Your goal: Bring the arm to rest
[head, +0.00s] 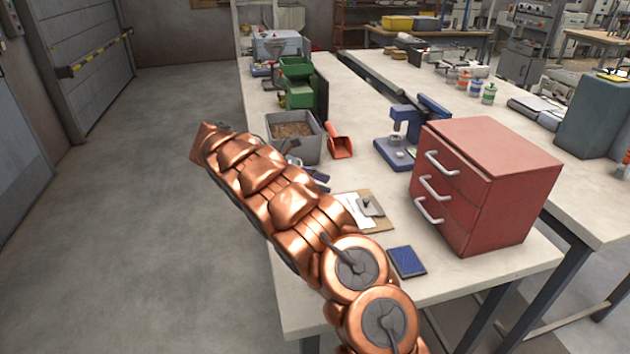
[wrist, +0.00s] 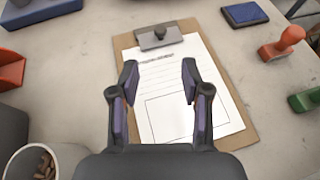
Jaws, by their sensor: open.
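My copper-coloured arm reaches from the bottom of the head view up and left over the near end of the bench. My gripper (wrist: 160,82) shows in the wrist view with its two dark fingers spread apart and nothing between them. It is above a brown clipboard (wrist: 240,115) with a white form and a metal clip. In the head view the arm hides most of the gripper, and the clipboard (head: 383,222) shows partly beside the arm. I cannot tell the exact height of the fingers above the paper.
On the bench (head: 350,105) stand a grey bin of pellets (head: 307,147), an orange scoop (head: 338,141), a blue press-like device (head: 397,145), a red drawer cabinet (head: 485,190) and a blue pad (head: 407,262). Two stamps, red (wrist: 283,43) and green (wrist: 305,100), sit right of the clipboard. Open floor lies left.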

